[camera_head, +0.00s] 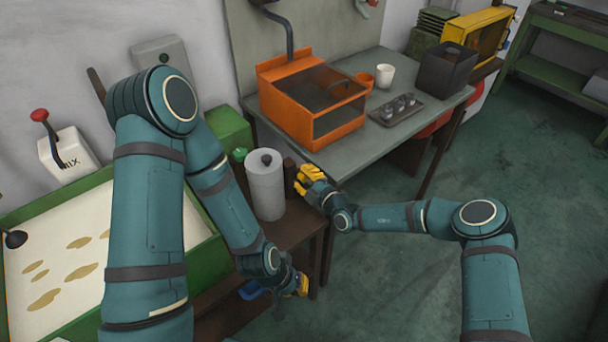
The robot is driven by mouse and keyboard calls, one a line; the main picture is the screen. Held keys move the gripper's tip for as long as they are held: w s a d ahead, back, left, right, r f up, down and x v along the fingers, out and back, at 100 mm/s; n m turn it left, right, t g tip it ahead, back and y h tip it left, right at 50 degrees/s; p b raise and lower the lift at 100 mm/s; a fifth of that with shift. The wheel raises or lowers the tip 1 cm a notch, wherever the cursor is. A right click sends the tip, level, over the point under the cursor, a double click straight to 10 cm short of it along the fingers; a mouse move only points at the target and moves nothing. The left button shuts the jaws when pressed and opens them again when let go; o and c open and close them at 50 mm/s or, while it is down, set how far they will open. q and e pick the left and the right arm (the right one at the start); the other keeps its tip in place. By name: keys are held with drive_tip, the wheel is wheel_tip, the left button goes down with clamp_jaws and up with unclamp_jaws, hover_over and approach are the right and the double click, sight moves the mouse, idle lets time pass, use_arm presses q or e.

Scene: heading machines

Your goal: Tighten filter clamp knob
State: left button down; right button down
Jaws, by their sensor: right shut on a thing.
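A grey cylindrical canister (266,192), which looks like the filter, stands upright on a small brown table (302,228). It has a small dark cap on top. A dark upright part (289,172) stands just right of it; I cannot tell whether this is the clamp knob. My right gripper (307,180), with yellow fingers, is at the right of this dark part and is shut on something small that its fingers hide. My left gripper (299,285) is lower, beside the table's front, with its yellow fingers partly hidden by its own wrist; its opening is unclear.
A green knob (239,155) sits left of the canister. A blue object (254,290) is beside my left wrist. An orange box with a clear lid (312,102), a dark tray (397,110) and cups stand on the grey bench (362,150). A green-rimmed sand bin (50,204) is at left.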

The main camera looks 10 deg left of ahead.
drive_tip(key=shift+a, duration=0.1)
idle(0.3)
drive_tip(key=c, duration=0.8)
unclamp_jaws()
drive_tip(key=shift+s+d, duration=0.25)
drive_tip(key=shift+d, duration=0.15)
drive_tip(key=v, duration=1.1)
drive_tip(key=shift+s, duration=0.1)
